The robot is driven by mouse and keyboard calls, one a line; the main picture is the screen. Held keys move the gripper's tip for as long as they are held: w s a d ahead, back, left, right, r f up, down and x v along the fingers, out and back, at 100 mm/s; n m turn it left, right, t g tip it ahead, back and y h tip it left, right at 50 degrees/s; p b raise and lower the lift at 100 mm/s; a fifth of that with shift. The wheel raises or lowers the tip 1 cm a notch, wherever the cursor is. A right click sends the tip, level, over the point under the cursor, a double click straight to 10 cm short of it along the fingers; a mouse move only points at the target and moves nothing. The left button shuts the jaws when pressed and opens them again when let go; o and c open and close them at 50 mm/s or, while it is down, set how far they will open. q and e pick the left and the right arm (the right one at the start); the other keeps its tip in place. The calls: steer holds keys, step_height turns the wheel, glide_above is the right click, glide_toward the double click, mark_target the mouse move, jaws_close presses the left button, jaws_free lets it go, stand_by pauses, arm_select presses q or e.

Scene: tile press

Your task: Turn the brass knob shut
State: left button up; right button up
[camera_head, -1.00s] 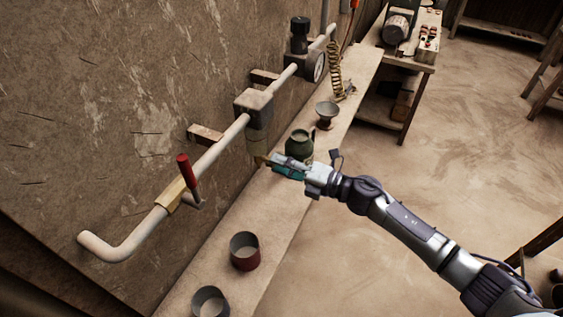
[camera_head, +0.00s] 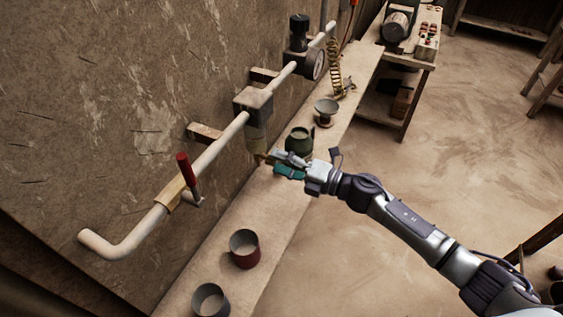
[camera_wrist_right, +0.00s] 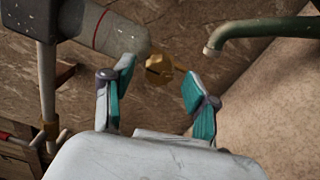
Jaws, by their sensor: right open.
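The brass knob (camera_wrist_right: 160,70) sits at the end of the clear, cylindrical bowl (camera_wrist_right: 108,30) of the filter unit on the pipe. A small tab points right from it in the right wrist view. In the head view the knob (camera_head: 259,157) is small, at the bowl's lower end. My right gripper (camera_wrist_right: 158,82) is open, its teal-padded fingers spread to either side of the knob, with gaps visible on both sides. In the head view the right gripper (camera_head: 272,163) is beside the bowl's bottom. My left gripper is not in view.
A green jug (camera_head: 299,141) stands on the ledge (camera_head: 215,270) close behind my right gripper; its spout (camera_wrist_right: 262,30) shows at upper right. The pipe carries a red-handled valve (camera_head: 186,172) and a gauge (camera_head: 318,66). Cups (camera_head: 244,250) stand on the near ledge.

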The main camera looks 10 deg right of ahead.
steer(key=shift+s+d, duration=0.1)
steer(key=v, duration=1.1)
steer(key=shift+s+d, duration=0.2)
steer(key=shift+d, duration=0.1)
